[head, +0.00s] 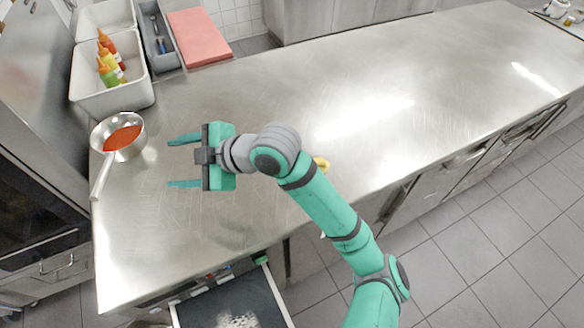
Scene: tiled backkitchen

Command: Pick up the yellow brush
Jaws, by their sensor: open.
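A small patch of yellow (321,163) shows just right of my arm's wrist joints, near the front edge of the steel counter (225,95). It may be the yellow brush, but my arm hides most of it and its shape cannot be told. My gripper (170,162) is over the left part of the counter, fingers spread and pointing left. Nothing is between the fingers. The gripper is well to the left of the yellow patch and faces away from it.
A pan of red sauce (122,138) sits left of my gripper, its handle toward the front. A white bin (112,95) with several sauce bottles, a grey tray (158,35) and a pink board (198,38) are behind. An open drawer (232,302) juts out in front. The counter's right side is clear.

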